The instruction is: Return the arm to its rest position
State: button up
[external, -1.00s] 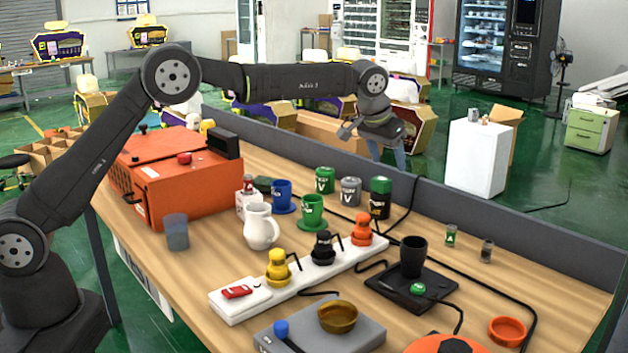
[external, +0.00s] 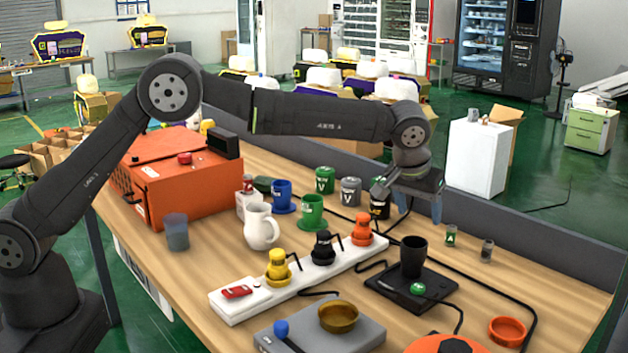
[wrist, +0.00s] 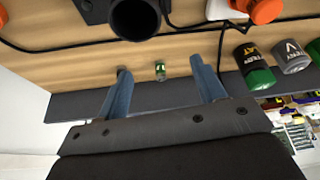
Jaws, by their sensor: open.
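My gripper (external: 422,208) hangs above the back edge of the table (external: 215,290), in front of the black and green can (external: 380,206) and partly hiding it. In the wrist view its two blue fingers (wrist: 162,88) are spread apart with nothing held between them. A small green-labelled jar (wrist: 160,70) shows beyond the gap between the fingers, standing on the table apart from them. My arm is stretched out across the orange box (external: 180,180).
A low grey panel (external: 520,240) runs along the table's back edge. Mugs, cans and a white pitcher (external: 262,228) stand mid-table. A black cup (external: 413,255) stands on a black scale. A white power strip (external: 300,275) carries coloured plugs, with black cables around it.

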jog(key=w+f, duration=0.3)
jog(key=w+d+f, duration=0.1)
jog(key=w+f, duration=0.2)
jog(key=w, duration=0.1)
jog(key=w+f, duration=0.3)
jog(key=shift+w+d, duration=0.25)
jog(key=shift+d, duration=0.15)
jog(key=shift+f, duration=0.6)
jog(key=shift+r, duration=0.3)
jog(key=s+r, duration=0.2)
jog(key=r, duration=0.1)
jog(key=shift+r, duration=0.15)
jog(key=s+a+r, duration=0.1)
jog(key=s+r, duration=0.4)
jog(key=s, duration=0.3)
jog(key=w+a+r, duration=0.2)
jog(key=w+r, duration=0.1)
jog(key=shift+w+r, duration=0.1)
